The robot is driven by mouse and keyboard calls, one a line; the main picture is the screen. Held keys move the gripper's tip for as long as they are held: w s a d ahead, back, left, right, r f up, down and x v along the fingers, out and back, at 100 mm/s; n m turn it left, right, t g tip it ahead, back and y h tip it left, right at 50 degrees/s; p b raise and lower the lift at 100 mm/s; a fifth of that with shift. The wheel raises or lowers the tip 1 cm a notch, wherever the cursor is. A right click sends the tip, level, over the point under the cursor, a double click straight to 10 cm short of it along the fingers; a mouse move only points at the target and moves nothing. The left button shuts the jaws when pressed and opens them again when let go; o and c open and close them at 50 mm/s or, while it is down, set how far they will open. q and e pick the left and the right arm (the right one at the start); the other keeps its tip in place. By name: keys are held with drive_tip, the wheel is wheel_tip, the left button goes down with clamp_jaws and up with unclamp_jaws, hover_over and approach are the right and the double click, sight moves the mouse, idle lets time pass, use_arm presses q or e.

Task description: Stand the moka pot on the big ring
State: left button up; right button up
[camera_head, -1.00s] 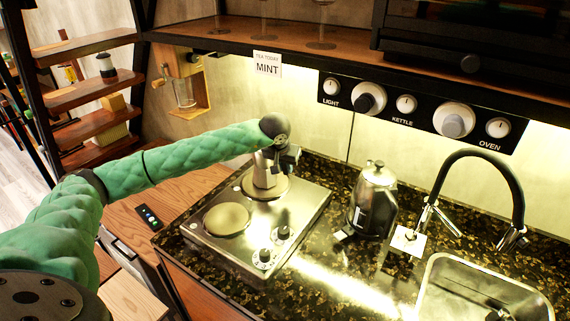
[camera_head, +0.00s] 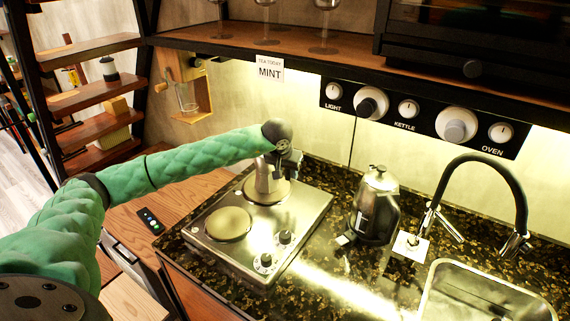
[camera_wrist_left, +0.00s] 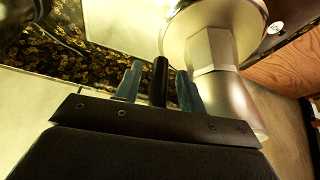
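The silver moka pot (camera_head: 264,180) stands upright on the far ring (camera_head: 281,190) of the steel hob, which looks the larger of the two. The near ring (camera_head: 228,224) is bare. My left gripper (camera_head: 289,162) is at the pot's upper right side, partly hiding it. In the left wrist view the two fingers (camera_wrist_left: 158,88) straddle the black handle (camera_wrist_left: 159,80), with narrow gaps on both sides, so the gripper looks open around it. The pot's faceted metal body (camera_wrist_left: 222,75) is just right of the fingers. My right gripper is not in view.
A kettle (camera_head: 375,207) stands right of the hob (camera_head: 212,248) on the dark speckled counter. A tap (camera_head: 518,200) and sink (camera_head: 440,300) are farther right. A shelf (camera_head: 340,50) overhangs the back. A phone (camera_head: 150,220) lies on the wood at left.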

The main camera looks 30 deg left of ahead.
use_arm(q)
drive_tip(key=shift+r, duration=0.25)
drive_tip(key=b+v, duration=0.4)
drive_tip(key=v, duration=0.7)
drive_tip(key=shift+s+r, duration=0.15)
drive_tip(key=shift+r, duration=0.2)
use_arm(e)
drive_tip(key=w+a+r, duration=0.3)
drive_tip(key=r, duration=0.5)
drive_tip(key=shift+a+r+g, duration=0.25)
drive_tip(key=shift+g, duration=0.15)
